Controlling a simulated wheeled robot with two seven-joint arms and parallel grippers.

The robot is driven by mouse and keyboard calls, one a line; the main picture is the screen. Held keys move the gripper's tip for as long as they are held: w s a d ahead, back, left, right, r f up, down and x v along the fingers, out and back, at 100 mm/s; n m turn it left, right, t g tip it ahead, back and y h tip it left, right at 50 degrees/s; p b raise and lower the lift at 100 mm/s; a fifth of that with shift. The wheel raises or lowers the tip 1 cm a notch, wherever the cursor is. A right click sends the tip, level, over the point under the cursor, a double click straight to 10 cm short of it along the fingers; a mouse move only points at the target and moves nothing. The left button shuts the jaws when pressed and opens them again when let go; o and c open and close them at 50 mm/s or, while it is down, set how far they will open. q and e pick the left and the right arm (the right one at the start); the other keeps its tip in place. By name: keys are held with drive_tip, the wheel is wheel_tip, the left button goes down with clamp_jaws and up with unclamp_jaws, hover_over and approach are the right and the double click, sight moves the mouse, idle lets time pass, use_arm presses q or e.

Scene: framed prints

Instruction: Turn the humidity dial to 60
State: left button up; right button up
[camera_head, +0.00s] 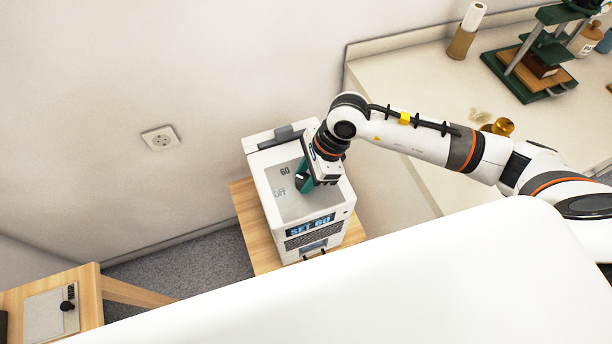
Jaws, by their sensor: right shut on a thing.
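The white humidity unit (258,182) stands on a small wooden stand. Its grey top panel (298,207) carries the marks "60" and "OFF"; other marks are hidden by my gripper. The display (310,226) on its front reads "SET 60". The dark green dial (301,184) sits on the top panel, partly hidden under my right gripper (305,183). My right gripper comes down from above and is shut on the dial. My left gripper is not in view.
The wooden stand (243,200) is beside a pale counter (400,75). A green press (525,70), a paper roll on a holder (463,40) and a brass object (501,127) stand on the counter. A wooden table (90,300) is at the lower left. A wall socket (160,138) is behind.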

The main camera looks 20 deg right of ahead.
drive_tip(key=shift+m+t+b, duration=0.3)
drive_tip(key=shift+m, duration=0.5)
drive_tip(key=o, duration=1)
drive_tip(key=shift+r, duration=0.1)
drive_tip(key=b+v, duration=0.2)
drive_tip(key=v, duration=1)
drive_tip(key=shift+s+a, duration=0.1)
